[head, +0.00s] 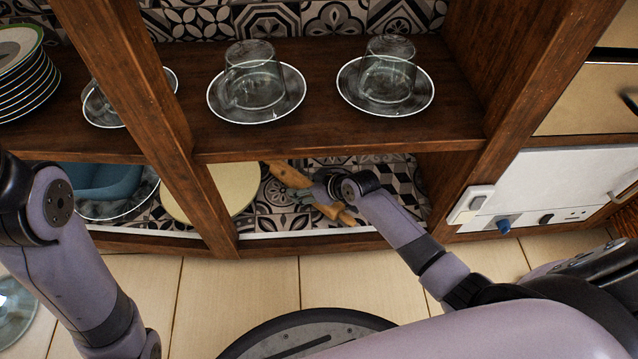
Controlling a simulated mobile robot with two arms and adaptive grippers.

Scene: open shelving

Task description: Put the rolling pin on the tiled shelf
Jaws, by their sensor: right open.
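The wooden rolling pin (287,175) is in the lower compartment, over the black-and-white tiled shelf (272,216). It runs diagonally, with its far end at the upper left and its near handle toward the lower right. My right gripper (304,196) reaches into this compartment from the right. Its jaws are open and close to the pin, and the gripper hides the pin's middle. I cannot tell whether they touch. My left arm comes in from the left, but its gripper is out of view.
A round cream board (232,190) stands left of the pin, partly behind the wooden post (150,100). A blue bowl (100,180) is further left. Glass cups on saucers (257,108) and stacked plates (25,75) occupy the shelf above. A white panel appliance (560,178) is right.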

